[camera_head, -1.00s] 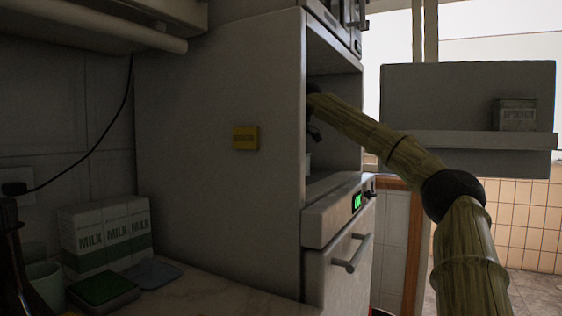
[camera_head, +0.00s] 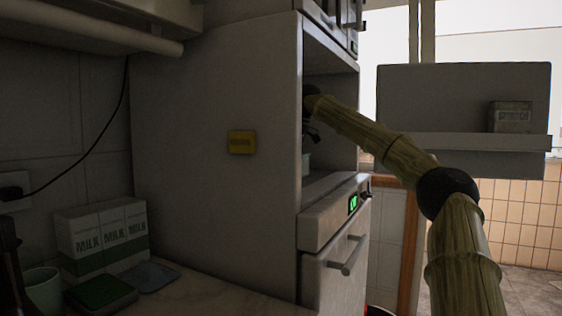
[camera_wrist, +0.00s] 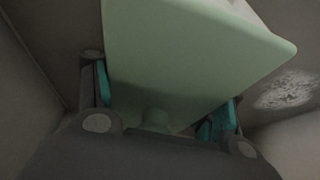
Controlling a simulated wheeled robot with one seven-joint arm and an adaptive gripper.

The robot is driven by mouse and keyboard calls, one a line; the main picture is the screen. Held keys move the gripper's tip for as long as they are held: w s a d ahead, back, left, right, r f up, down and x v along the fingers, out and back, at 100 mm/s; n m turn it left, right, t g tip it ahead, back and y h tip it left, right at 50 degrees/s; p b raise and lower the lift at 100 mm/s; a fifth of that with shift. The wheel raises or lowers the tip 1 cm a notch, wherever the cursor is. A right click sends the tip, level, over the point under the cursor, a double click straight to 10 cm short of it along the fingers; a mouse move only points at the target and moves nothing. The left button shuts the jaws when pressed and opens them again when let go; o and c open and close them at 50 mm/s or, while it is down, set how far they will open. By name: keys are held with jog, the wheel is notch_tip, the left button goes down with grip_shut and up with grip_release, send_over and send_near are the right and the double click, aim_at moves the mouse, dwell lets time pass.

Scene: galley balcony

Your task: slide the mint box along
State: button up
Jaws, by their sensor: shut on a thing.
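The mint box (camera_wrist: 190,50) is a pale green, smooth block that fills the upper middle of the wrist view. My gripper (camera_wrist: 161,103) is shut on it, with a teal-padded finger on each side. In the head view, my gripper (camera_head: 312,133) reaches into the open niche of the tall cabinet, mostly hidden behind the cabinet's side panel. A small pale green patch of the mint box (camera_head: 307,162) shows just below the gripper. Its far end and underside are hidden.
The tall cabinet's side panel (camera_head: 215,215) stands close left of the gripper. Milk cartons (camera_head: 103,236) stand on the counter (camera_head: 195,292) at lower left. A wall shelf (camera_head: 450,142) holds a tin at right.

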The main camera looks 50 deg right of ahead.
jog(key=shift+d+f, duration=0.15)
jog(key=shift+f, duration=0.1)
jog(key=o, duration=1.4)
jog(key=shift+d, duration=0.2)
jog(key=shift+o, duration=0.6)
jog(key=shift+a, duration=0.1)
jog(key=shift+a+r, duration=0.15)
jog(key=shift+r, duration=0.1)
